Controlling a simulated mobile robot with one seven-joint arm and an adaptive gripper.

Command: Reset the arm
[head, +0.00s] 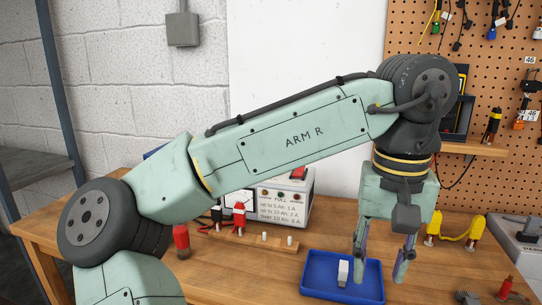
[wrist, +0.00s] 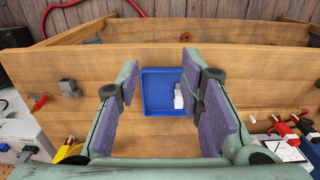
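My gripper (head: 381,264) hangs pointing down at the end of my pale green arm, above the workbench. Its two fingers are spread apart with nothing between them. In the wrist view my gripper (wrist: 160,78) also shows open, with purple pads on the fingers. Below it, a blue tray (head: 318,289) lies on the bench, and it shows between the fingers in the wrist view (wrist: 155,112). A small white block (head: 343,272) is inside the tray, on its right side in the wrist view (wrist: 178,98). My fingers partly hide the tray.
A white charger box (head: 292,204) stands behind a wooden strip (head: 228,238) with pegs. Yellow-ended connectors (head: 455,228) and a grey box (head: 520,240) are at right. A red-handled tool (head: 506,288) lies front right. A pegboard (head: 500,105) with hanging tools rises behind.

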